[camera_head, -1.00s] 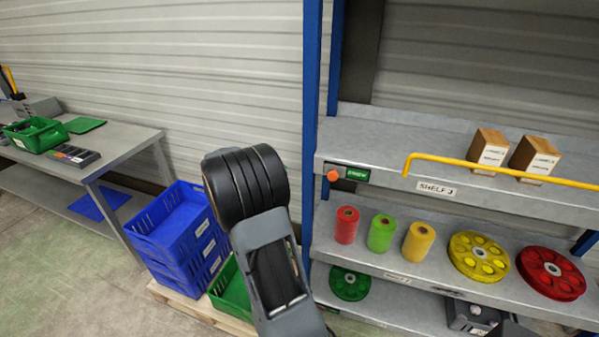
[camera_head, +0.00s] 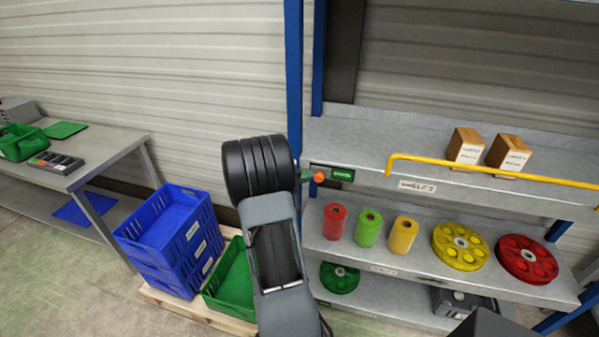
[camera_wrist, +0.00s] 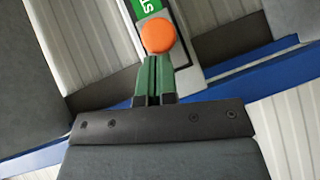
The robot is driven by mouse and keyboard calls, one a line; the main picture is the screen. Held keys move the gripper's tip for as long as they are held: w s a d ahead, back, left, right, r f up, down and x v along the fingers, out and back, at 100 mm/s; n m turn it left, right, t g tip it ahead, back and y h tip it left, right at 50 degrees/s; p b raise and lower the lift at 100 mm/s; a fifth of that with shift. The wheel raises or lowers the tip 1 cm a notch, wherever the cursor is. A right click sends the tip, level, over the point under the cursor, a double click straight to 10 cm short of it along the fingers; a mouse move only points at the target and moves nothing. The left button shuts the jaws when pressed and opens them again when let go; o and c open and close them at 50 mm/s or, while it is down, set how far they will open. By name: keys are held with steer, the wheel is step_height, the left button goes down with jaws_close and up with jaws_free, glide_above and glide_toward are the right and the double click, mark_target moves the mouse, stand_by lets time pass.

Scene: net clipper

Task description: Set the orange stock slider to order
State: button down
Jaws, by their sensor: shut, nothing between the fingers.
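The orange slider knob (camera_head: 319,177) sits at the left end of the small green label plate (camera_head: 343,174) on the shelf's front edge. In the wrist view the orange knob (camera_wrist: 158,36) is just beyond my fingertips, and the green label (camera_wrist: 146,6) behind it shows the letters "ST". My gripper (camera_wrist: 155,60) is shut and empty, its tips at the near edge of the knob. I cannot tell whether they touch it. In the head view my arm hides most of the gripper, with a fingertip showing just left of the knob.
A yellow rail (camera_head: 480,170) runs along the shelf front right of the label. A blue upright (camera_head: 294,80) stands just left of the slider. Red, green and yellow spools (camera_head: 403,236) stand on the shelf below. Blue crates (camera_head: 170,235) are lower left.

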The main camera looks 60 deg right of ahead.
stand_by(0.3)
steer(key=s+d+b, duration=0.2)
steer(key=s+b, duration=0.4)
steer(key=s, duration=0.1)
steer(key=shift+s+d, duration=0.15)
steer(key=w+d+b+v, duration=0.1)
steer(key=w+b+v, duration=0.1)
steer(key=v, duration=1.1)
steer(key=shift+w+d+r+b, duration=0.2)
steer(key=shift+w+b, duration=0.15)
steer(key=shift+b, duration=0.15)
